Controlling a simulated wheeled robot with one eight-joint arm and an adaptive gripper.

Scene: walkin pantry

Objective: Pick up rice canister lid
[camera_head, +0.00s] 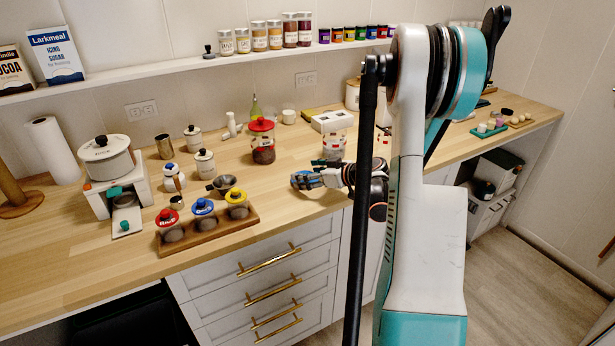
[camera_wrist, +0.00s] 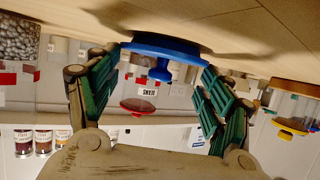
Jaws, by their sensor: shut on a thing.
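The rice canister lid (camera_wrist: 165,46) is round and blue with a blue knob. It sits between the green fingers of my gripper (camera_wrist: 161,68) in the wrist view, where the picture is upside down. My gripper is shut on this lid, low over the wooden counter. In the head view my gripper (camera_head: 305,180) is at the front part of the counter, left of my arm. The lid shows there only as small blue patches among the fingers. Whether the lid touches the counter is unclear. A clear canister (camera_head: 335,146) stands just behind my gripper, partly hidden.
A wooden tray (camera_head: 215,228) with red-, blue- and yellow-lidded jars lies left of my gripper. A red-lidded canister (camera_head: 262,142) stands behind and left. A white box (camera_head: 331,121) is farther back. Counter between tray and gripper is mostly clear; drawers (camera_head: 262,278) are below.

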